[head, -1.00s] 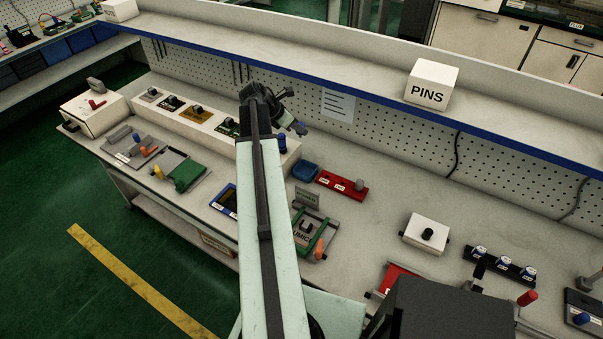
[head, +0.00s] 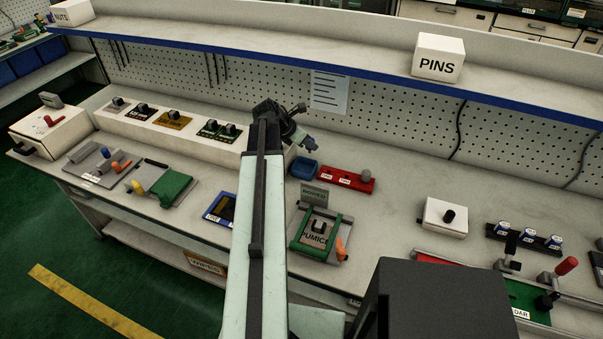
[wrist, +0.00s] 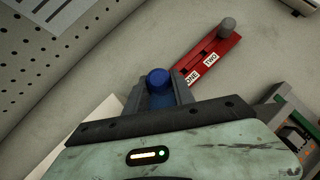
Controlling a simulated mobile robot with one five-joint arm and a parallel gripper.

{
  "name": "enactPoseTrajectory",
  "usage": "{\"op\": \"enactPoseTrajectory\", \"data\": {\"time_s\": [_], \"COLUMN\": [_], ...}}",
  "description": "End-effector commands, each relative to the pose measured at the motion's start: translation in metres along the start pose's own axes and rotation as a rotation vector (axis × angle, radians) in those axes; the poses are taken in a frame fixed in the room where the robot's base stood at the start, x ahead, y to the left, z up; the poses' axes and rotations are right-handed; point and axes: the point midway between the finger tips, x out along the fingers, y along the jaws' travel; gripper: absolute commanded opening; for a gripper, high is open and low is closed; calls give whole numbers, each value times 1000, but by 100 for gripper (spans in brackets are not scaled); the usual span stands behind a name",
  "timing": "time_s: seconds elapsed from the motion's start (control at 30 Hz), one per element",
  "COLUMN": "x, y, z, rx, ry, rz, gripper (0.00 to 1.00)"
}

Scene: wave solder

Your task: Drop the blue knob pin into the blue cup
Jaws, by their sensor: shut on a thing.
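My gripper (head: 307,142) is shut on the blue knob pin (wrist: 158,79). In the wrist view the pin's round blue knob shows between the two grey fingers (wrist: 157,92). The blue cup (head: 304,168) stands on the bench just left of the red block in the head view. The gripper appears above and near the cup there, apart from it in the picture. In the wrist view more blue shows below the knob between the fingers; I cannot tell whether it is the cup or the pin. The pin's lower end is hidden.
The red block (head: 345,181) with a grey knob lies right of the cup. A pegboard wall (head: 390,115) rises behind, under a shelf bearing the PINS box (head: 438,57). Bare bench lies right of the red block.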

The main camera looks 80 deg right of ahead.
Motion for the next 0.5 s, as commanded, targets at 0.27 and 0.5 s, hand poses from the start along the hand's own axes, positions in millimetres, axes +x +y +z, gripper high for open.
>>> {"op": "enactPoseTrajectory", "data": {"time_s": [0.27,0.5], "x": [32,34], "y": [2,2], "z": [-31,-32], "rx": [-3,-4], "ry": [0,0], "rz": [2,3], "gripper": [0,0]}}
